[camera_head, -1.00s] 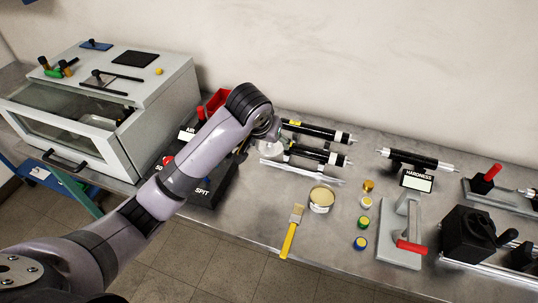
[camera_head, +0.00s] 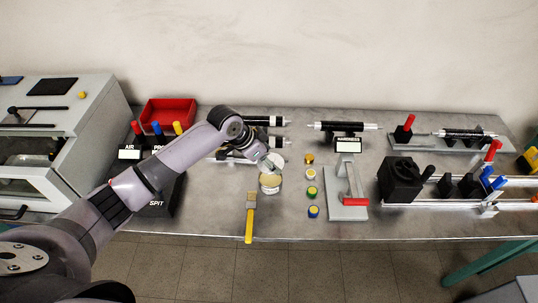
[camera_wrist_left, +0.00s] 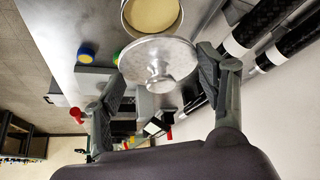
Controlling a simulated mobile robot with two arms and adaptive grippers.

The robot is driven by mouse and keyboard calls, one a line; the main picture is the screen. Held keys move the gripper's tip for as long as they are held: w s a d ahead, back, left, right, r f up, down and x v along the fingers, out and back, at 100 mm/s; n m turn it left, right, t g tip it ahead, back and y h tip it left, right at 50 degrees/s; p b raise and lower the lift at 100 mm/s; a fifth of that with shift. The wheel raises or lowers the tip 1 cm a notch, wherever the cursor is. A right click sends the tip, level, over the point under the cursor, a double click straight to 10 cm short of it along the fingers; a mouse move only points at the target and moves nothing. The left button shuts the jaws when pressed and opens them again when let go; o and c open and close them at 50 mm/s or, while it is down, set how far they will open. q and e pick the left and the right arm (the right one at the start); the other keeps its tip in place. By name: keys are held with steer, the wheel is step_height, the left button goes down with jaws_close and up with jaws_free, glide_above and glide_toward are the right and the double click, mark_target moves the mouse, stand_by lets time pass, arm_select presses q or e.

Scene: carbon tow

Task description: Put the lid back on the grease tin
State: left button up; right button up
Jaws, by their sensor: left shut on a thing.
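The open grease tin (camera_head: 270,185) stands on the bench, with pale yellow grease inside. It also shows at the top of the left wrist view (camera_wrist_left: 152,14). The round silver lid (camera_wrist_left: 158,62) with a central knob is between the fingers of my left gripper (camera_wrist_left: 160,68), which is shut on its rim. In the head view the lid (camera_head: 277,159) is at the end of my left gripper (camera_head: 268,162), just behind the tin. The lid overlaps part of the tin's rim in the wrist view; I cannot tell whether they touch. My right gripper is not in view.
A yellow-handled brush (camera_head: 250,218) lies left of the tin. Several small coloured-lid pots, including a blue one (camera_head: 313,211), stand to its right. A hardness tester (camera_head: 348,190) stands further right. Black tubes (camera_head: 265,120) lie behind. The bench's front edge is near.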

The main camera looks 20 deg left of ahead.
arm_select(q)
steer(key=shift+f+b, duration=0.7)
steer(key=shift+f, duration=0.15)
step_height(320, 180, down, 2)
steer(key=shift+f+b, duration=0.1)
steer(key=shift+b, duration=1.15)
steer(key=shift+f, duration=0.6)
steer(key=shift+f+b, duration=0.4)
steer(key=shift+f, duration=0.05)
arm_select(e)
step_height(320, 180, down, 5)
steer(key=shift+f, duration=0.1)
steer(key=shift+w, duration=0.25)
arm_select(q)
steer(key=shift+r+p, duration=0.1)
steer(key=shift+p, duration=0.65)
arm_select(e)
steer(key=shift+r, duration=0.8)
arm_select(q)
steer(key=shift+f, duration=0.2)
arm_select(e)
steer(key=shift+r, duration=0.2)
arm_select(q)
steer(key=shift+p, duration=0.5)
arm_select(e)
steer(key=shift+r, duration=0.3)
